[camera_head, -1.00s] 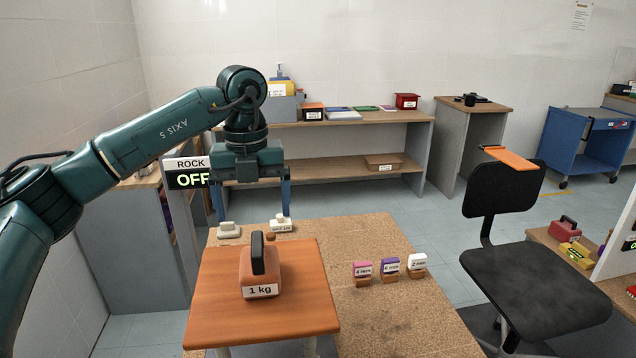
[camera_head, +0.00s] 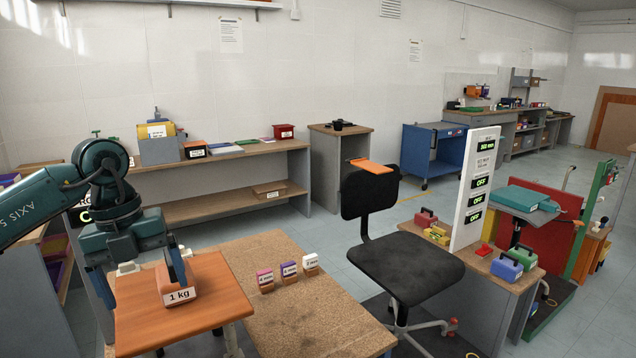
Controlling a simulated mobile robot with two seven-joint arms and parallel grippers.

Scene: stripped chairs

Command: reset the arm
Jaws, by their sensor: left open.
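One finger hangs at the left edge of an orange-brown wooden board (camera_head: 205,318). The other overlaps the handle of a brown weight labelled "1 kg" (camera_head: 180,296) in the picture; I cannot tell whether they touch. The weight sits upright on the board. My right gripper is not in view.
Small pink (camera_head: 265,279), purple (camera_head: 289,272) and white (camera_head: 311,265) labelled blocks stand on the cork-topped table (camera_head: 300,318). A black chair (camera_head: 405,265) stands right of it. A white panel with OFF displays (camera_head: 474,190) rises farther right. Open floor lies behind the chair.

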